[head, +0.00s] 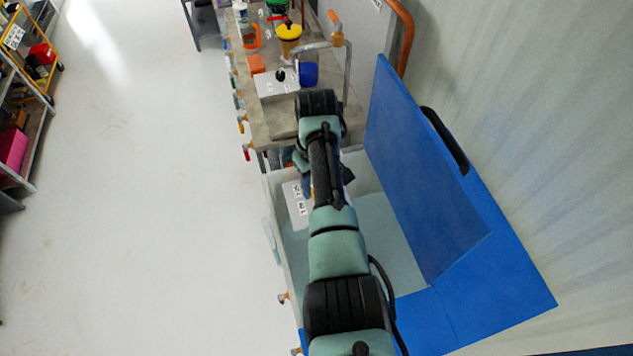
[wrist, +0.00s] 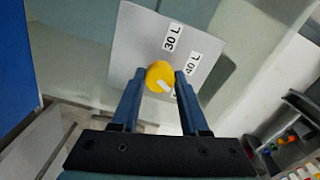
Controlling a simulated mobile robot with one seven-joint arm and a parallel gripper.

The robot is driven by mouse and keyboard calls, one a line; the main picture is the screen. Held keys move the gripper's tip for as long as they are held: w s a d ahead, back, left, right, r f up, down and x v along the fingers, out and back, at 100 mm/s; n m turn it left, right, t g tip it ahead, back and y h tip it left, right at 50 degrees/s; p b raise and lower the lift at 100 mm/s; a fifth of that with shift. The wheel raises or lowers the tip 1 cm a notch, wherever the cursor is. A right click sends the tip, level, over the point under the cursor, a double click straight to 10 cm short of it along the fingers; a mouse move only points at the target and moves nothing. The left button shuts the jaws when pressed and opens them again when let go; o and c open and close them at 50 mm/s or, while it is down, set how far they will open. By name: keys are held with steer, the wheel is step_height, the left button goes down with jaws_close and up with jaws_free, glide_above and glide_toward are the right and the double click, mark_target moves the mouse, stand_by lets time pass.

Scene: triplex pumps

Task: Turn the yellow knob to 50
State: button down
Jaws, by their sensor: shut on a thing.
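The yellow knob (wrist: 159,74) sits on a pale grey plate (wrist: 130,55) in the wrist view. A white mark on the knob points down and to the right. Labels reading "30 L" (wrist: 172,37) and "40 L" (wrist: 193,63) are on the plate; another label beside the knob is mostly hidden by my right finger. My gripper (wrist: 160,78) is shut on the knob, one blue finger on each side. In the head view the plate (head: 296,212) shows left of my arm, which hides most of the knob and gripper.
The plate is on a pale tank (head: 385,215) with a raised blue lid (head: 420,170) to its right. Behind stands a bench (head: 262,128) with a pipe, valves and another yellow-topped part (head: 289,32). Open floor (head: 140,200) lies left; shelves stand at far left.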

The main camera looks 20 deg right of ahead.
steer(key=shift+w+r, duration=0.1)
steer(key=shift+r, duration=0.05)
steer(key=shift+c, duration=2.1)
jaws_free()
step_height(320, 180, up, 13)
